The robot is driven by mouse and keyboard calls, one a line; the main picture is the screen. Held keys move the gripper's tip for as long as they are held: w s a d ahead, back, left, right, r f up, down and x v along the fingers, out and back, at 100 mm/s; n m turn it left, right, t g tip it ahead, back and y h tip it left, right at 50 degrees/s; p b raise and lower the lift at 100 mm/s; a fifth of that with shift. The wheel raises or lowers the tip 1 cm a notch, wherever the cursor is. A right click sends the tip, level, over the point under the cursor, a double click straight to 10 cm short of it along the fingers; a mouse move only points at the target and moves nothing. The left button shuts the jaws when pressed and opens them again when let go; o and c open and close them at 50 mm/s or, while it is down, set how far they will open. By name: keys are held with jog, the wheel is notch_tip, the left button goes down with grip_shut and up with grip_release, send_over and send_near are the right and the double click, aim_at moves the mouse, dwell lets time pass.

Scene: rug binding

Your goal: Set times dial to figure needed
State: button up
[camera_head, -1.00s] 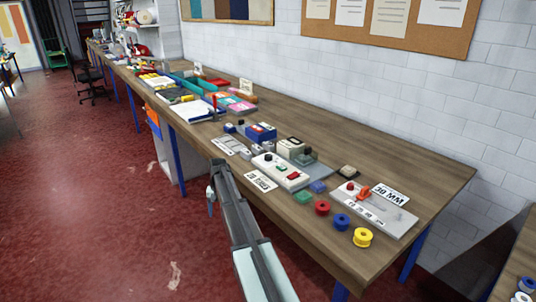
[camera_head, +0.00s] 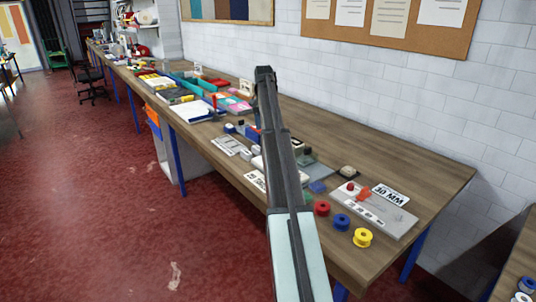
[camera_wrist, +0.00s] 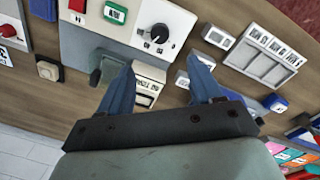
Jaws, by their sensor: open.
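A black rotary dial (camera_wrist: 159,33) with a white pointer mark sits on a white control box (camera_wrist: 142,14) at the top of the wrist view. Small marks ring the dial, but I cannot read its setting. In the head view my gripper (camera_head: 264,73) is over the bench, and my arm hides most of the control box (camera_head: 257,162).
A cream device (camera_wrist: 150,84) shows between my fingers. A grey compartment tray (camera_wrist: 262,56) lies at upper right. On the wooden bench (camera_head: 433,180), a grey plate (camera_head: 400,221) carries a "30 MM" card (camera_head: 390,194). Red, blue and yellow spools (camera_head: 362,237) line the front edge.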

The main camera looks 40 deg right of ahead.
jog(key=f, duration=1.3)
jog(key=shift+s+d+f, duration=0.15)
jog(key=shift+s+f, duration=0.15)
jog(key=c, duration=1.1)
